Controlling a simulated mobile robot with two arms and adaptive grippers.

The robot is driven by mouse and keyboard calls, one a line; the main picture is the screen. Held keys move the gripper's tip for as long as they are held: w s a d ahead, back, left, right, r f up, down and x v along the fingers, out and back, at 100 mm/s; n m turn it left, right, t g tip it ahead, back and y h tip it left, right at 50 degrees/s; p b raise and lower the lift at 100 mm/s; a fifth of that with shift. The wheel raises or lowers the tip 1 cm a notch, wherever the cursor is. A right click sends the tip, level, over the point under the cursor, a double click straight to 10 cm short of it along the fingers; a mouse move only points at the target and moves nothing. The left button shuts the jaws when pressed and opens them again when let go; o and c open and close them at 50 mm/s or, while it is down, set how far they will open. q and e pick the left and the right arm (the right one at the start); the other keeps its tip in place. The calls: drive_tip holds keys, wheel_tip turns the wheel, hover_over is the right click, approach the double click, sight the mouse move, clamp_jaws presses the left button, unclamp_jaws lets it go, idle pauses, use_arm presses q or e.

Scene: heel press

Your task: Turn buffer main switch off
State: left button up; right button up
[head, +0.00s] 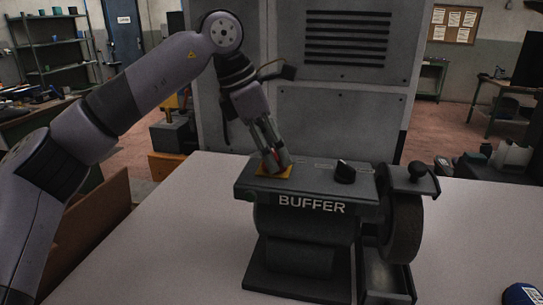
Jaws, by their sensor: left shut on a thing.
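The buffer (305,228) is a dark grey bench machine with "BUFFER" on its front, standing on the light table. A yellow plate (284,173) lies at the left of its top, with a small red part, the main switch (264,169), on it. My left gripper (272,162) reaches down from above and is shut on this red switch. Its fingers hide most of the switch, so its turned position cannot be told. A black knob (344,172) sits farther right on the top. My right gripper is not in view.
A dark wheel (402,226) is at the buffer's right, with a black ball knob (417,170) above it. A large grey cabinet (345,115) stands behind. The table (160,255) is clear at left. A blue item (522,294) is at front right.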

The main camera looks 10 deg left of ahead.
use_arm(q)
drive_tip(key=shift+d+n+t+y+b, duration=0.1)
drive_tip(key=shift+n+t+y+b, duration=0.3)
drive_tip(key=shift+n, duration=0.55)
drive_tip(key=shift+n+t+y+b, duration=0.15)
drive_tip(key=shift+n+b, duration=0.3)
drive_tip(key=shift+n, duration=0.5)
drive_tip(key=o, duration=1.1)
drive_tip(key=shift+o, duration=0.2)
drive_tip(key=shift+r, duration=0.1)
drive_tip(key=v, duration=1.2)
drive_tip(key=shift+s, duration=0.1)
